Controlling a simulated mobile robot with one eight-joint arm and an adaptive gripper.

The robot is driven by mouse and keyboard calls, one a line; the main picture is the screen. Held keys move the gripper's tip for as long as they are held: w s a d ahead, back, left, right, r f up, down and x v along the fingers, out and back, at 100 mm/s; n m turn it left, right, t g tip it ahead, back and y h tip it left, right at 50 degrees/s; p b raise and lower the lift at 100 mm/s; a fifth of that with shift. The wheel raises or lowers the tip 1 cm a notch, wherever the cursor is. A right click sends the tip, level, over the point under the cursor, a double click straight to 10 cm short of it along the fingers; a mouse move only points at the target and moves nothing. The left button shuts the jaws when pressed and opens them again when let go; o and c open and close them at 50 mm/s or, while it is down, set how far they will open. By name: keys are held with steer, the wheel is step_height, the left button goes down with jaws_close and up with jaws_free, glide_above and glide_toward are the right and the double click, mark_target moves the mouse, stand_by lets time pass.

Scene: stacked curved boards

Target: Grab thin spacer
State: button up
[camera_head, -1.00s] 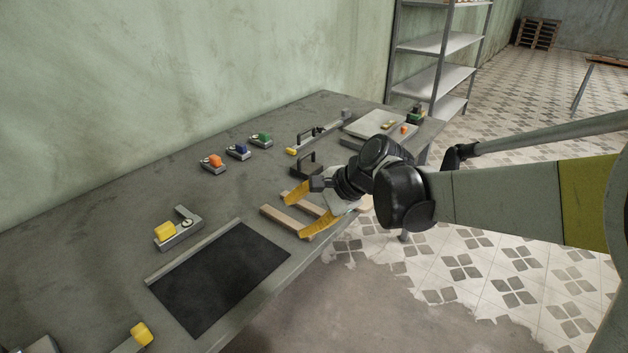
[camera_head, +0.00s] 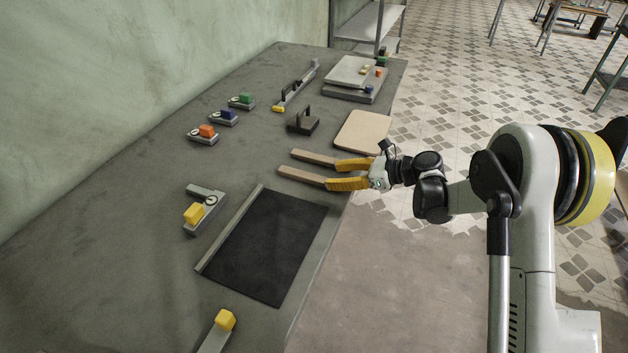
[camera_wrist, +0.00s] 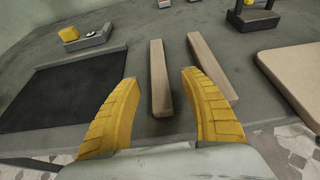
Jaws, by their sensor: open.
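Two narrow wooden strips lie side by side on the grey table. The near strip (camera_head: 302,177) and the far strip (camera_head: 313,157) both point at my gripper (camera_head: 332,173). I cannot tell for sure which is the thin spacer. My gripper, with yellow ribbed fingers, is open and empty at the strips' ends by the table's front edge. In the wrist view, the near strip (camera_wrist: 159,80) shows between the fingers of my gripper (camera_wrist: 160,77). The far strip (camera_wrist: 212,68) passes just beyond the right finger. Contact with either strip is unclear.
A black mat (camera_head: 265,245) lies beside the near strip. A pale board (camera_head: 362,132) lies past the far strip, with a dark handled block (camera_head: 302,121) near it. Small coloured blocks on grey holders stand toward the wall.

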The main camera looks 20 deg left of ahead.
mark_target(315, 177)
steer(key=b+x, duration=0.3)
steer(key=x, duration=0.4)
steer(key=shift+s+f, duration=0.15)
steer(key=shift+f, duration=0.1)
steer(key=shift+r, duration=0.15)
jaws_close()
